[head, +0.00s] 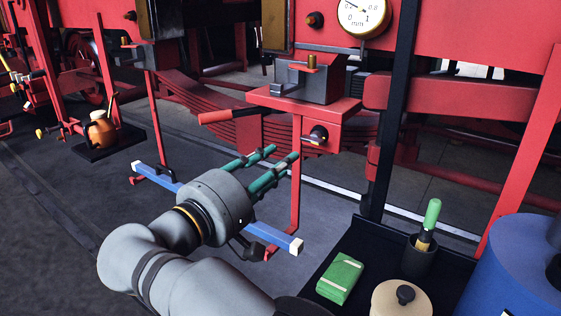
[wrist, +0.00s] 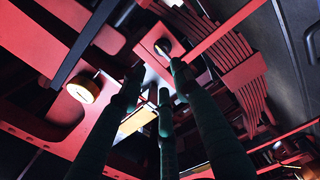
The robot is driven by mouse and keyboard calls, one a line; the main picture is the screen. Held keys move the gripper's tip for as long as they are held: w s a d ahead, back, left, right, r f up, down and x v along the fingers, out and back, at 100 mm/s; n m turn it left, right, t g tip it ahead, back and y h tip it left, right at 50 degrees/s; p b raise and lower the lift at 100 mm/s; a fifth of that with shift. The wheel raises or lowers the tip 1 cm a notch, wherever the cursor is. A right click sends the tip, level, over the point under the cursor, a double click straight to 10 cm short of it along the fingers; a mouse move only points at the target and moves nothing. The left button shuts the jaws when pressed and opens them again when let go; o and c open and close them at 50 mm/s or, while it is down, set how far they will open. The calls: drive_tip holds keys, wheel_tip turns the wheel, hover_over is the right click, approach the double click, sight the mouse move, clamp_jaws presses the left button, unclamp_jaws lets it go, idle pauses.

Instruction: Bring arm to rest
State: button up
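My arm (head: 150,255) reaches up from the bottom of the head view, bent at a grey joint. My gripper (head: 281,155) has slim green fingers that point up and to the right, toward the red frame. In the wrist view the gripper (wrist: 158,78) shows three dark green fingers standing apart, with nothing held between them. The fingers are in front of a red bracket (head: 312,110) with a grey block on it, and a gap to it cannot be judged exactly.
A dial gauge (head: 362,14) sits at the top. A blue bar (head: 279,238) lies beneath my gripper. At the lower right, a black tray (head: 368,238) holds a green cloth (head: 340,278), a cup (head: 420,257) with a green-handled brush, and a lidded tan pot (head: 402,301). A blue drum (head: 505,275) stands beside it.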

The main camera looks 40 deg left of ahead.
sight(311, 141)
drive_tip(key=shift+w, duration=0.1)
drive_tip(key=w, duration=0.7)
drive_tip(key=w+a, duration=0.1)
drive_tip(key=w, duration=0.3)
drive_tip(key=shift+w, duration=0.25)
drive_tip(key=shift+w+r+p, duration=0.15)
drive_tip(key=shift+w+p, duration=0.1)
drive_tip(key=shift+p, duration=0.2)
drive_tip(key=shift+s+n+p, duration=0.15)
drive_tip(key=shift+n+p, duration=0.35)
drive_tip(key=shift+p, duration=0.05)
drive_tip(key=shift+f, duration=0.2)
drive_tip(key=shift+f+b, duration=0.1)
drive_tip(key=shift+b, duration=0.35)
